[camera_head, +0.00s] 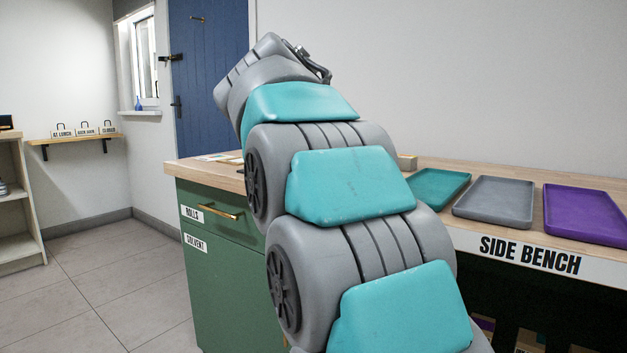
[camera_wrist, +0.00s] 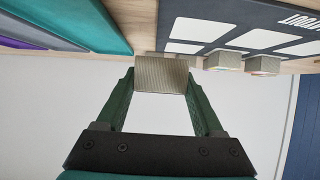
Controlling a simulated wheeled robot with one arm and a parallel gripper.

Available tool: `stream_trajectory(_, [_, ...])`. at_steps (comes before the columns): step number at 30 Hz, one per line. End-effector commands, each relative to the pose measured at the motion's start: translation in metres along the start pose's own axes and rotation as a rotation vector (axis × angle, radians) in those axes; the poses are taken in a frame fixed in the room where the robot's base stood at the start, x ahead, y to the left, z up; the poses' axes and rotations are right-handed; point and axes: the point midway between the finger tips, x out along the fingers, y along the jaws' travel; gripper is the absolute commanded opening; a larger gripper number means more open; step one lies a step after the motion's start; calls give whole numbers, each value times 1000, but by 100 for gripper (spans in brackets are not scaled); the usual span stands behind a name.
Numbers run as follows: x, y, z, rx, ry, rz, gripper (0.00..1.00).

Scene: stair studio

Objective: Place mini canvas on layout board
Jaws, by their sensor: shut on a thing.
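In the wrist view, my gripper (camera_wrist: 161,82) has its two green fingers closed on the sides of a small grey-brown block, which looks like the mini canvas (camera_wrist: 162,72). The dark layout board (camera_wrist: 192,27) with white rectangles and white lettering shows at the upper right. The held canvas is beside the board's left end in the picture; its height above the bench is hard to tell. In the head view my arm hides the gripper and the canvas.
Two similar small blocks (camera_wrist: 222,60) (camera_wrist: 262,64) are at the board's edge. On the side bench (camera_head: 520,165) lie a teal tray (camera_head: 440,188), a grey tray (camera_head: 494,200) and a purple tray (camera_head: 588,213). A wall stands close behind the bench.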

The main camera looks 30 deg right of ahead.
Motion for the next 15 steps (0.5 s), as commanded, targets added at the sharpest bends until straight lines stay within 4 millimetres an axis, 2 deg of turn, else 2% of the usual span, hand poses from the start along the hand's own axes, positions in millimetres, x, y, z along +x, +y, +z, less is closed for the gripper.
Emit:
stream_trajectory(5, [10,2,-1,4,0,11,15])
stream_trajectory(15, [66,-24,-27,5,1,9,15])
